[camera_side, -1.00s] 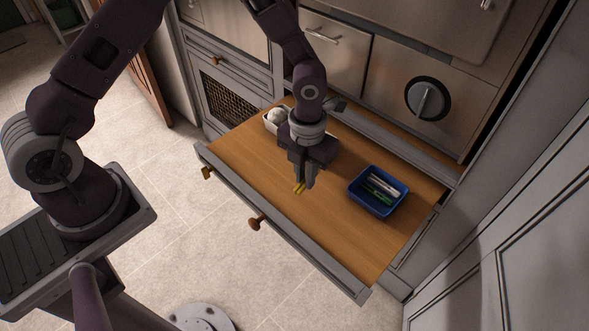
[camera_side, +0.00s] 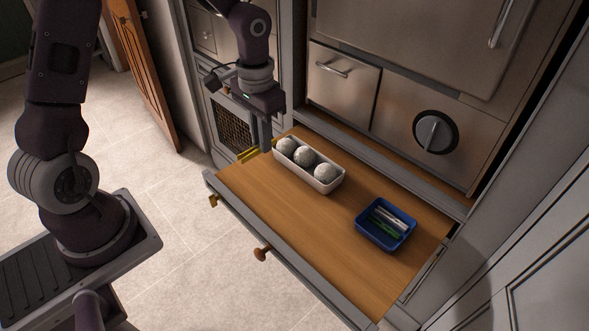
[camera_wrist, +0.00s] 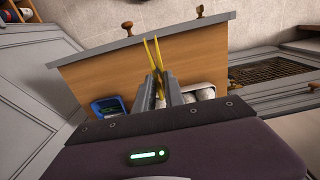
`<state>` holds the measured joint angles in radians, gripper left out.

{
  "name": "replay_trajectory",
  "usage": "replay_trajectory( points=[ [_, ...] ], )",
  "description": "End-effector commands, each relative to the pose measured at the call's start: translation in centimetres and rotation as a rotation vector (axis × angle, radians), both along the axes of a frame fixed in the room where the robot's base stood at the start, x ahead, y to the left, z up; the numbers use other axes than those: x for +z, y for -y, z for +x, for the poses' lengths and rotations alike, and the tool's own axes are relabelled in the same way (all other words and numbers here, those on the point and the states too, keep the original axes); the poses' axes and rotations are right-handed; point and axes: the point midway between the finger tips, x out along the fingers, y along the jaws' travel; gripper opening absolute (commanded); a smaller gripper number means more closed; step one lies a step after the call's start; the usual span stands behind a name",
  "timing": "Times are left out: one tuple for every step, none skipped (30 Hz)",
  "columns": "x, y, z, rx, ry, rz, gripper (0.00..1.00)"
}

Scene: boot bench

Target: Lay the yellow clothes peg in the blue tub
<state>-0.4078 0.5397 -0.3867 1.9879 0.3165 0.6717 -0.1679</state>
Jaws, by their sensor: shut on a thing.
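The yellow clothes peg (camera_side: 257,152) is between the fingertips of my gripper (camera_side: 263,142), above the left end of the drawer. In the wrist view the peg (camera_wrist: 153,53) sticks out past the fingertips (camera_wrist: 160,77), its two legs spread in a narrow V. My gripper is shut on it. The blue tub (camera_side: 386,225) stands toward the right end of the wooden drawer, well apart from my gripper. It holds several thin green and whitish items. The tub (camera_wrist: 108,107) also shows at the left in the wrist view.
A white tray (camera_side: 322,186) with three pale balls stands along the drawer's back, between my gripper and the tub. The drawer (camera_side: 290,213) is pulled out with a grey front wall and round knobs. Its front middle is bare wood. Oven fronts rise behind.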

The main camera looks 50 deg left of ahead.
Motion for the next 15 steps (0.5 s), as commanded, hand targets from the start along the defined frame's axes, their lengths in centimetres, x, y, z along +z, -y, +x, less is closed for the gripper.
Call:
replay_trajectory(
  points=[
    [0.0,-0.1,0.0,0.015,0.0,0.0,0.0],
    [0.1,-0.1,0.0,0.018,0.0,0.0,0.0],
    [0.0,-0.1,0.0,0.018,0.0,0.0,0.0],
    [0.0,0.0,0.0,0.016,0.0,0.0,0.0],
    [0.0,0.0,0.1,0.01,0.0,0.0,0.0],
    [-0.2,0.2,0.4,-0.003,0.0,0.0,0.0],
    [-0.3,0.5,0.8,-0.022,0.0,0.0,0.0],
    [-0.6,0.8,1.3,-0.045,0.0,0.0,0.0],
    [-1.0,1.4,2.2,-0.086,0.0,0.001,0.0],
    [-1.4,1.9,2.9,-0.124,-0.001,0.001,0.0],
    [-1.9,2.5,3.8,-0.171,-0.001,0.002,0.0],
    [-2.6,3.5,5.1,-0.24,0.0,0.002,0.0],
    [-3.2,4.4,6.1,-0.298,0.0,0.003,0.0],
    [-3.9,5.3,7.1,-0.361,-0.001,0.003,0.0],
    [-4.8,6.6,8.3,-0.447,-0.002,0.004,0.0]
  ],
)
